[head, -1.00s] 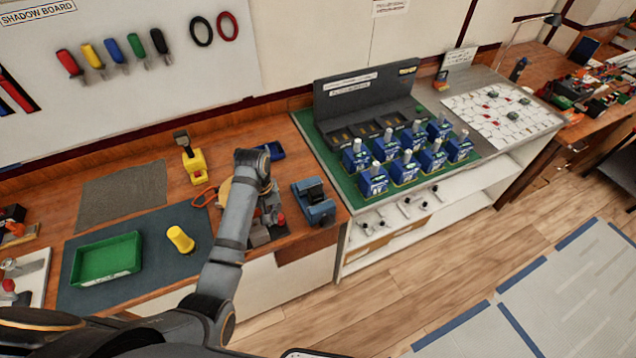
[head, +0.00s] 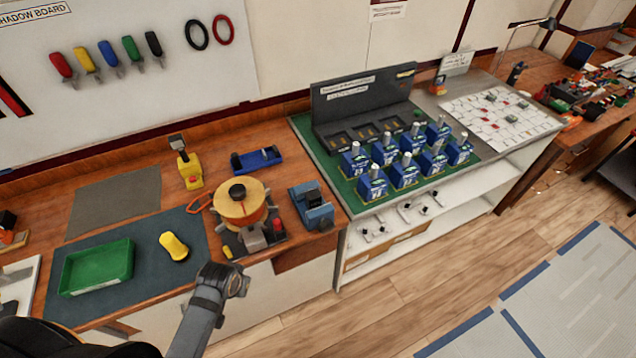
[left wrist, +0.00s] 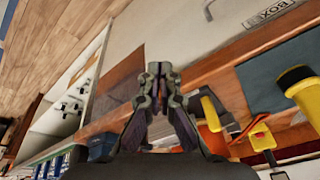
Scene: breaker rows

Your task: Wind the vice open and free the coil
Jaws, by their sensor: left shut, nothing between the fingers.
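A yellow-orange coil (head: 240,208) with a black hub stands on a dark base with a red knob (head: 278,225) on the bench. A small yellow-tipped part (head: 228,252) sticks out at the base's front left. A blue block with a dark top (head: 314,212), which looks like a vice, stands right of the coil; I cannot tell what holds the coil. My left arm's end (head: 226,284) is in front of the bench, below and apart from the coil. In the left wrist view my left gripper (left wrist: 159,74) is shut and empty. My right gripper is out of view.
Several blue breakers stand on a green mat (head: 345,188) at the right. The floor in front is clear.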

